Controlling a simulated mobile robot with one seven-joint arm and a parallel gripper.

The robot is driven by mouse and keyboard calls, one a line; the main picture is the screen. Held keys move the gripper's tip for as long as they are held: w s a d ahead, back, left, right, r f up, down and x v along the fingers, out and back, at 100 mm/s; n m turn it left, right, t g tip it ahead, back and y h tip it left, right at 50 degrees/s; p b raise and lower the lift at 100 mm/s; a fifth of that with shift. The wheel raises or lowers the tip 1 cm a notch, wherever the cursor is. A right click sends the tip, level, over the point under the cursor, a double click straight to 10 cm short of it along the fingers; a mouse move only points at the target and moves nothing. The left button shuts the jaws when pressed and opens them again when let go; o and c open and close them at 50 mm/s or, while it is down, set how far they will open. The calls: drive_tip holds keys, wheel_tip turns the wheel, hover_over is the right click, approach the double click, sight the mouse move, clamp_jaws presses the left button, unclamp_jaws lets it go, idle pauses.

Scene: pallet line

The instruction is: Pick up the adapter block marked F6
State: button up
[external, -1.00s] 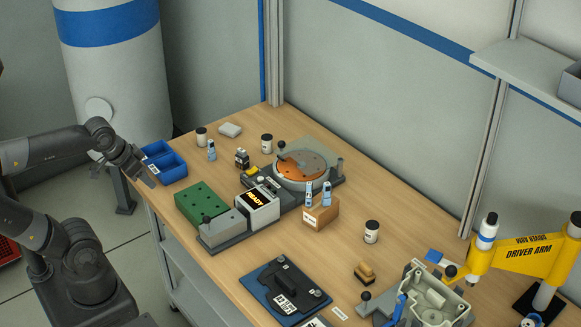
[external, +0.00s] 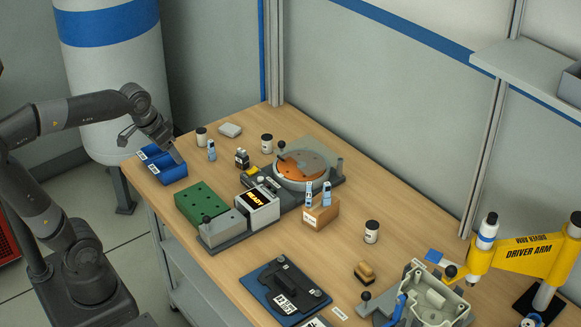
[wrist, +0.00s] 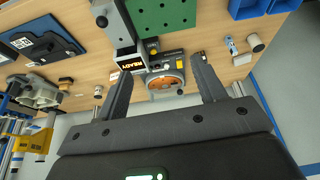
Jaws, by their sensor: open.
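My gripper (external: 178,157) is open and empty above the blue bins at the table's left end. In the wrist view my gripper (wrist: 163,72) shows its two fingers spread with nothing between them up close. Several small blocks could be the adapter block, but no F6 mark is readable. One light blue block (external: 211,151) stands upright right of the gripper, also seen in the wrist view (wrist: 231,45). Two more pale blue blocks, one left (external: 308,194) and one right (external: 326,194), stand on a tan box (external: 321,217). A small black block (external: 242,159) stands near the turntable.
Blue bins (external: 170,172) lie beneath the gripper. A green perforated block (external: 202,203) and a READY display (external: 258,200) are nearer. Table between bins and turntable is partly bare.

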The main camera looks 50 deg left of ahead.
drive_tip(key=w+a+g, duration=0.1)
drive_tip(key=w+a, duration=0.2)
drive_tip(key=w, duration=0.8)
drive_tip(key=n+g, duration=0.2)
drive_tip(key=g, duration=0.1)
approach(242, 158)
drive_tip(key=shift+w+a+f, duration=0.15)
drive_tip(key=shift+w+a, duration=0.1)
drive_tip(key=shift+a, duration=0.7)
drive_tip(key=shift+w+f, duration=0.1)
drive_tip(key=shift+f, duration=0.15)
wheel_tip(242, 158, down, 5)
drive_tip(key=shift+f, duration=0.15)
drive_tip(key=shift+w+d+f, duration=0.1)
drive_tip(key=shift+w+f, duration=0.05)
drive_tip(key=shift+f, duration=1.2)
drive_tip(key=shift+w+d+f, duration=0.1)
drive_tip(key=shift+f, duration=1.25)
drive_tip(key=shift+c, duration=0.4)
drive_tip(key=c, duration=1)
